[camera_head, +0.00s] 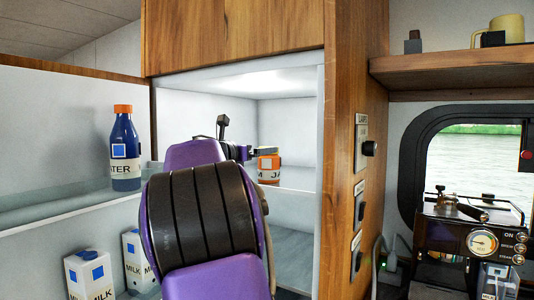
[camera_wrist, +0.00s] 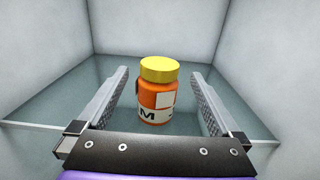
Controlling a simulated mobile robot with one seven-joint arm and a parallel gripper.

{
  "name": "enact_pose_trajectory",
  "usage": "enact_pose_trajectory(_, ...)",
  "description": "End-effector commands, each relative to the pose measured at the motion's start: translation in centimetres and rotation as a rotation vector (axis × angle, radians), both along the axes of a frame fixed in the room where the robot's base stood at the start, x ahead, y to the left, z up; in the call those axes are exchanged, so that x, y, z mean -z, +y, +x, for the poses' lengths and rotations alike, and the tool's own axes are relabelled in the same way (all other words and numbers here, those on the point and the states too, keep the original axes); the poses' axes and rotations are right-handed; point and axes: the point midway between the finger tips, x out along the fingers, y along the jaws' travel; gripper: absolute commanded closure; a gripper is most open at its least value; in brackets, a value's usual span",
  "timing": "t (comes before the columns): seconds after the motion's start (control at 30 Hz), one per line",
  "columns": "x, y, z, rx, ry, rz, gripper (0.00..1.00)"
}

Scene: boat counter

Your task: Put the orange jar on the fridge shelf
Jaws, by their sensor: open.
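The orange jar (camera_wrist: 157,95) has a yellow lid and a white label, and stands upright on the glass fridge shelf (camera_wrist: 75,105) in the wrist view. My gripper (camera_wrist: 158,78) is open, with one finger on each side of the jar and a visible gap on both sides. In the head view the orange jar (camera_head: 268,168) shows partly beside my gripper, inside the white fridge compartment, on the shelf (camera_head: 298,178). My arm hides much of the compartment there, and the fingertips are hard to make out.
A blue water bottle (camera_head: 125,150) stands on the glass shelf of the open door at left, with milk cartons (camera_head: 90,275) below. The wooden side panel (camera_head: 350,60) bounds the fridge at right. A coffee machine (camera_head: 470,235) stands at far right.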

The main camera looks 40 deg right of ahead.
Motion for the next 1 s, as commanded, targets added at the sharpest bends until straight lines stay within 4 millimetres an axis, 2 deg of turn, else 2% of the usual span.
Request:
enact_pose_trajectory(0.1, 0.1, 1.6, -0.4, -0.001, -0.002, 0.002, 0.00)
enact_pose_trajectory(0.23, 0.0, 2.5, -0.7, 0.000, 0.000, 0.000, 0.00)
enact_pose_trajectory(0.87, -0.1, 2.8, -0.6, -0.008, -0.010, 0.003, 0.00)
enact_pose_trajectory(0.97, -1.0, 4.5, 0.6, -0.072, -0.076, 0.026, 0.00)
enact_pose_trajectory(1.0, -1.6, 5.7, 1.5, -0.121, -0.125, 0.044, 0.00)
